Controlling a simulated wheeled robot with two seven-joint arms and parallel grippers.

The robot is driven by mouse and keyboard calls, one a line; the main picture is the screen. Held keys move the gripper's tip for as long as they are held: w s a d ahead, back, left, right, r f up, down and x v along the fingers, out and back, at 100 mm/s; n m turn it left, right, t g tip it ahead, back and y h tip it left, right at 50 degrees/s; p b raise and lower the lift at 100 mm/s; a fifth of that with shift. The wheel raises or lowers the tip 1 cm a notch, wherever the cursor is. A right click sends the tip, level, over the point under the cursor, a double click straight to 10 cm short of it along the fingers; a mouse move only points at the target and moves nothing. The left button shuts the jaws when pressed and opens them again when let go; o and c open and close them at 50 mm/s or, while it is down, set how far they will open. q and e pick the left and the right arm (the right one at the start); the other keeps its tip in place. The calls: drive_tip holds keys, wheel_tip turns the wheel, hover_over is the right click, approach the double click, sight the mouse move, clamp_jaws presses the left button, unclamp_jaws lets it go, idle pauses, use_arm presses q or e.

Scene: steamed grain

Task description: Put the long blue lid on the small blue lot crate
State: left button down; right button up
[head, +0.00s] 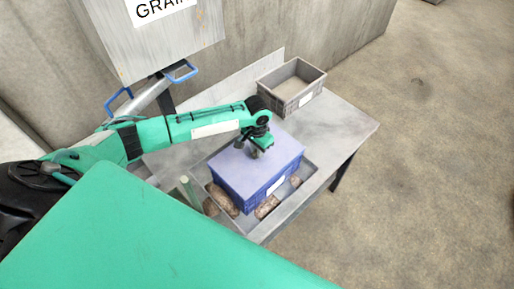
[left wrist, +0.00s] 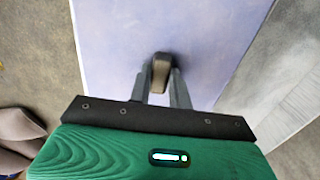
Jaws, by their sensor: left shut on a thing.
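The long blue lid (head: 232,168), pale and flat, covers the top of the small blue lot crate (head: 256,203) in the head view. It looks roughly level and lined up with the crate; I cannot tell whether it rests fully on the rim. My left gripper (head: 258,152) is over the lid, shut on its small knob. In the left wrist view the fingers (left wrist: 160,82) pinch the dark knob (left wrist: 160,68) on the lid's pale surface (left wrist: 115,35). The crate has a white label on its front. My right gripper is not in view.
The crate stands in a shallow grey tray (head: 312,178) with several brown lumps (head: 267,207) around it. A grey crate (head: 290,100) sits at the table's back. A hopper marked with "GRAI" (head: 150,45) stands behind left. The table's right side (head: 345,125) is clear.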

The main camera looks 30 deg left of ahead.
use_arm(q)
drive_tip(key=shift+f, duration=0.65)
idle(1.1)
drive_tip(key=c, duration=1.2)
unclamp_jaws()
wheel_tip(320, 180, up, 14)
drive_tip(key=b, duration=0.3)
drive_tip(key=shift+f, duration=0.15)
